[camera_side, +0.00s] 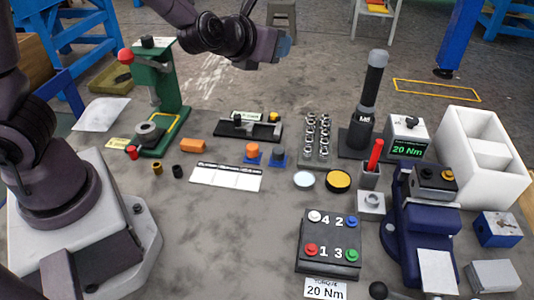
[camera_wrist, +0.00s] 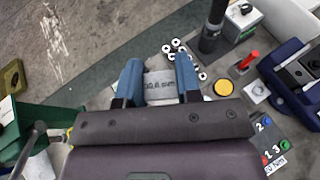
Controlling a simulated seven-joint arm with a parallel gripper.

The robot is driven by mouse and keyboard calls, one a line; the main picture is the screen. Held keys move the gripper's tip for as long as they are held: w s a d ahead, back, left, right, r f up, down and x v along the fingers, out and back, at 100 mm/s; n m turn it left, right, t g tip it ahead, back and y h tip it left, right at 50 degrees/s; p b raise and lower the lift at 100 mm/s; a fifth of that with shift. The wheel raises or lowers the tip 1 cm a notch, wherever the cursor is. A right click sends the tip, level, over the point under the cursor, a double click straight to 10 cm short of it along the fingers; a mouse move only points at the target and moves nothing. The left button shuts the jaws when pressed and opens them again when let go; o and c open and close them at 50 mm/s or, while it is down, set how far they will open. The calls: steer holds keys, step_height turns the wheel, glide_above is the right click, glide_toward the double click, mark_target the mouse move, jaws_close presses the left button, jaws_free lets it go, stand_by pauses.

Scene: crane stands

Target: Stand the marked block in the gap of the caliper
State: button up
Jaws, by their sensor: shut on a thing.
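My gripper (camera_side: 284,48) is high above the back of the table in the side view, its blue fingers pointing right. In the wrist view my gripper (camera_wrist: 160,78) is shut on a grey marked block (camera_wrist: 160,86). The block lies between both blue fingers and bears dark lettering ending in "mm"; the digits are not clear. In the side view the fingers hide the block.
A green press (camera_side: 165,90) stands left of the caliper. A rack of nuts (camera_side: 317,140), a tall black tool (camera_side: 370,100) and a torque display (camera_side: 407,140) stand to its right. A white strip (camera_side: 226,177) and orange block (camera_side: 192,145) lie in front. A blue vise (camera_side: 425,215) is at right.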

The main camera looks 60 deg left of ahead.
steer(key=shift+r, duration=0.9)
steer(key=s+a+f+n+g+y, duration=0.9)
steer(key=a+f+n, duration=0.2)
steer(key=s+d+f+n+g+h, duration=0.2)
steer(key=s+f+n+g+h, duration=0.2)
steer(key=s+n+g, duration=0.45)
steer(key=s+d+f+n+g+h, duration=0.1)
steer(key=s+f+n+g+h, duration=0.2)
steer(key=s+n+g, duration=0.55)
steer(key=n+t+h, duration=1.3)
steer(key=n+h, duration=0.7)
steer(key=n, duration=0.2)
glide_above(203, 239)
step_height(203, 239, down, 4)
steer(key=shift+f, duration=4.2)
